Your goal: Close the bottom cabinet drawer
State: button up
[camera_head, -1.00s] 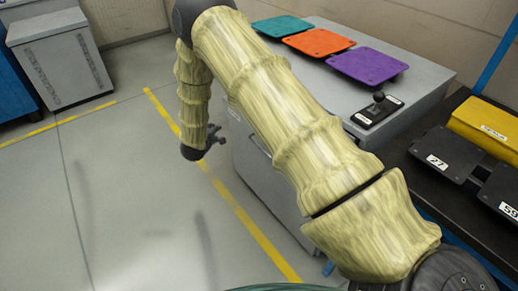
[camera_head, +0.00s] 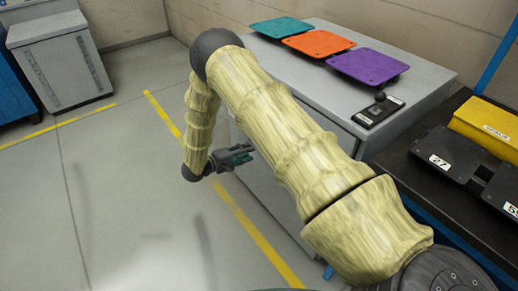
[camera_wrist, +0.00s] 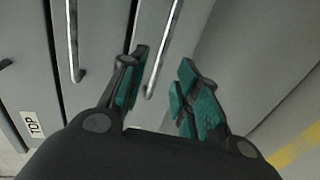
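The grey cabinet (camera_head: 272,200) stands behind my arm in the head view, and the arm hides much of its front. In the wrist view the drawer fronts run as slanted strips, with a "TOP" label (camera_wrist: 31,124) on the left. The rightmost bar handle (camera_wrist: 164,45), seemingly the bottom drawer's, lies just beyond my fingertips. How far that drawer stands out is unclear. My gripper (camera_wrist: 160,85) is open and empty, its teal finger pads apart. In the head view my gripper (camera_head: 238,156) is beside the cabinet front; contact cannot be told.
Teal (camera_head: 282,27), orange (camera_head: 318,42) and purple (camera_head: 367,66) trays and a small joystick box (camera_head: 378,109) sit on the cabinet top. A dark bench (camera_head: 410,172) with a yellow case (camera_head: 487,127) is at the right. The floor (camera_head: 110,200) at left is clear.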

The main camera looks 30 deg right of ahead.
jog(key=shift+x, duration=3.5)
grip_shut()
